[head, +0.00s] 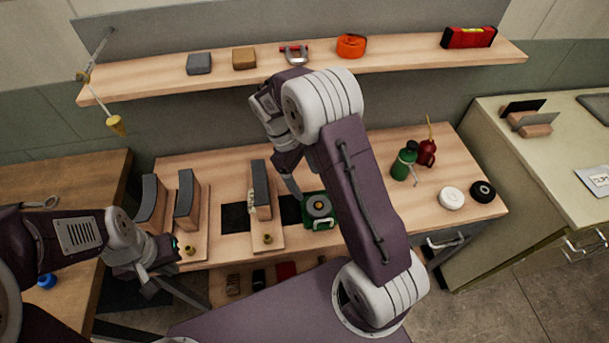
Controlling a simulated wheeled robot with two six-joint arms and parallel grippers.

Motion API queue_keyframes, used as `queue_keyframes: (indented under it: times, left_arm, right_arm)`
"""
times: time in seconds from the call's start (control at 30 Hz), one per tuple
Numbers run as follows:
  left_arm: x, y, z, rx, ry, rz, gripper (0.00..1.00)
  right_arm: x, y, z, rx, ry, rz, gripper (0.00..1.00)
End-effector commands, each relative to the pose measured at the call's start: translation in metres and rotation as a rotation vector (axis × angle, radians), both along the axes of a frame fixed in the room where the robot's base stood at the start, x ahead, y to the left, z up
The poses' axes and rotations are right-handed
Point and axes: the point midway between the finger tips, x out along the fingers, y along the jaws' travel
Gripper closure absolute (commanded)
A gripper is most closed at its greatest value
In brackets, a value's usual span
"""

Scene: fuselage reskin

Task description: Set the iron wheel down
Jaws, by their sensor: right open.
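A dark grey round wheel (319,205), which looks like the iron wheel, sits in a green holder (318,224) on the middle of the wooden workbench. My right gripper (290,188) is open, just to the left of and above the wheel, pointing down. No held object shows in it, and I cannot tell whether a finger touches the wheel. My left gripper (165,265) is low at the left, by the bench's front edge. Its fingertips are too unclear to tell open from shut.
Upright curved blocks on wooden boards (188,205) stand at the bench's left, another block (261,190) mid-bench. A green bottle (404,162), a red oil can (427,153), a white roll (452,198) and a black roll (483,191) stand at right. A loaded shelf (400,58) runs above.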

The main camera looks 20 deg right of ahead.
Motion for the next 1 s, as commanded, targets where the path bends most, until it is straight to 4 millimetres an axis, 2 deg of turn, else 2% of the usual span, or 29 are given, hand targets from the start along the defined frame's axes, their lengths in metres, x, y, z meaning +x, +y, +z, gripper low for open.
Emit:
queue_keyframes:
  times: [0.1, 0.27, 0.37, 0.6, 0.7, 0.8, 1.0]
  left_arm:
    - [0.0, 0.0, 0.001, 0.0, 0.0, 0.0, 1.0]
    - [0.0, 0.0, 0.001, 0.0, 0.0, 0.0, 1.0]
    - [0.0, 0.0, 0.001, 0.0, 0.0, 0.0, 1.0]
    - [0.0, 0.0, 0.001, 0.0, 0.0, 0.0, 1.0]
    - [0.0, 0.0, 0.001, 0.0, 0.0, 0.0, 1.0]
    - [0.0, 0.0, 0.001, 0.0, 0.0, 0.0, 1.0]
    - [0.0, 0.0, 0.001, 0.0, 0.0, 0.0, 1.0]
  right_arm:
    - [0.003, 0.002, 0.009, 0.001, -0.001, 0.0, 0.2]
    - [0.001, 0.003, 0.012, 0.004, -0.009, -0.012, 0.2]
    - [-0.016, 0.007, 0.017, 0.036, -0.085, -0.102, 0.2]
    - [-0.089, 0.021, 0.022, 0.149, -0.376, -0.525, 0.2]
    - [-0.108, 0.022, 0.021, 0.173, -0.446, -0.643, 0.2]
    - [-0.116, 0.023, 0.02, 0.182, -0.475, -0.693, 0.2]
    - [-0.117, 0.023, 0.019, 0.182, -0.475, -0.697, 0.2]
